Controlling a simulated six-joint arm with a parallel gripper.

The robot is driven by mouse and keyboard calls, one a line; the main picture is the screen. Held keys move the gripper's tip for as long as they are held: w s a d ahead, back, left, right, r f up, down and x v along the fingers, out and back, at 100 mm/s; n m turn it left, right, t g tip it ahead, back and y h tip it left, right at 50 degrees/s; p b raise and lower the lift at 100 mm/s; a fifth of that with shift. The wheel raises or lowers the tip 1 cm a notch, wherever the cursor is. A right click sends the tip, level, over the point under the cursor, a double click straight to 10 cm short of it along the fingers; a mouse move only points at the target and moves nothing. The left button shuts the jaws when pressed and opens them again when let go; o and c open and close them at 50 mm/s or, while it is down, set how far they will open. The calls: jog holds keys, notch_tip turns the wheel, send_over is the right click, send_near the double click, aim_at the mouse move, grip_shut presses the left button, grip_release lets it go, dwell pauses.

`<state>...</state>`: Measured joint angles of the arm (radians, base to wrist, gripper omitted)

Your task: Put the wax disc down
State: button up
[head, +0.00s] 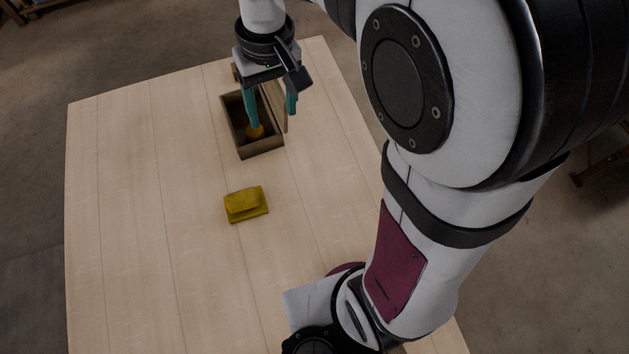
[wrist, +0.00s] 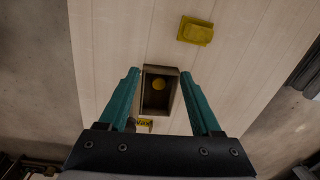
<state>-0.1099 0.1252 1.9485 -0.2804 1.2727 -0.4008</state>
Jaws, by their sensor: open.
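The wax disc (head: 255,131) is a small orange-yellow round piece inside a dark wooden box (head: 262,147). In the wrist view the disc (wrist: 158,85) lies within the box (wrist: 147,101), towards the end nearer the yellow pouch. My gripper (head: 272,118) is over the box, with its teal fingers spread wide and nothing between them. In the wrist view the open fingers (wrist: 160,73) appear on either side of the box, with the disc showing between them. One finger partly covers the box in the head view.
A raised lid or panel (head: 280,108) stands along the box's right side. The table's left side is clear.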

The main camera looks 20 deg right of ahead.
jog(key=s+d+m+y, duration=0.1)
jog(key=s+m, duration=0.6)
jog(key=s, duration=1.2)
jog(key=shift+s+d+f, duration=0.15)
jog(key=shift+d, duration=0.15)
